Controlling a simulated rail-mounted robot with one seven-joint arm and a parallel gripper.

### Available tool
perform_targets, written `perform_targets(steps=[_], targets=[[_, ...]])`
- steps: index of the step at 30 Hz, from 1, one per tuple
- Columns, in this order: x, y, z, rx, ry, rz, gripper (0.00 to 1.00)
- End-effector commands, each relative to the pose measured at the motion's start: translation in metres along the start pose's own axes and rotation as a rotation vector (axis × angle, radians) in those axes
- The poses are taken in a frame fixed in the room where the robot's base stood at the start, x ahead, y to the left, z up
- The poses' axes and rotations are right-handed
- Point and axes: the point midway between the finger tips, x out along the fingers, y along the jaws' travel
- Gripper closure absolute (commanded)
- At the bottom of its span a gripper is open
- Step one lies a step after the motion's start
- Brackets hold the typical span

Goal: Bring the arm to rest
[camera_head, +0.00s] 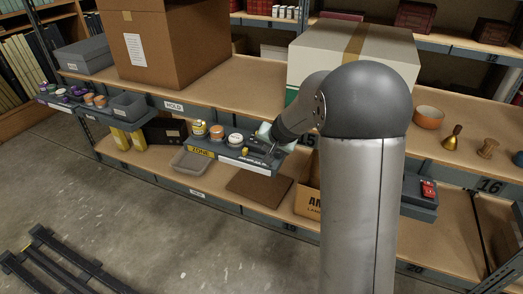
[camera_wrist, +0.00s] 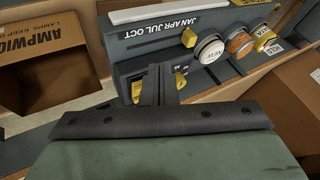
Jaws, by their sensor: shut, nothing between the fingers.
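My arm reaches from the column in the head view, over to the shelf on its left.
Small round containers (camera_wrist: 208,49) stand in the tray beside my fingers. An open AMPWICK carton (camera_wrist: 40,60) lies left in the wrist view. A brown box (camera_head: 160,45) and a white box (camera_head: 355,48) stand on the upper shelf. The floor (camera_head: 130,210) in front has free room.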

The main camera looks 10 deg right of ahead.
Motion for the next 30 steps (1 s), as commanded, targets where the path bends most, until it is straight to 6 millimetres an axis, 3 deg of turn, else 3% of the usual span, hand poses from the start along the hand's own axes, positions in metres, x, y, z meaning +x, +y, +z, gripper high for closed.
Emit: perform_targets(steps=[3,11,14,17,22,27,30], targets=[[-0.019,-0.001,-0.001,-0.002,0.001,0.000,1.00],[-0.034,-0.001,0.001,-0.003,-0.003,0.000,1.00],[-0.054,-0.011,0.006,-0.028,-0.026,-0.002,1.00],[-0.101,-0.031,0.024,-0.091,-0.086,0.000,1.00],[-0.215,-0.056,0.082,-0.256,-0.257,0.043,1.00],[-0.321,-0.048,0.141,-0.416,-0.419,0.142,1.00],[-0.365,-0.034,0.166,-0.486,-0.487,0.206,1.00]])
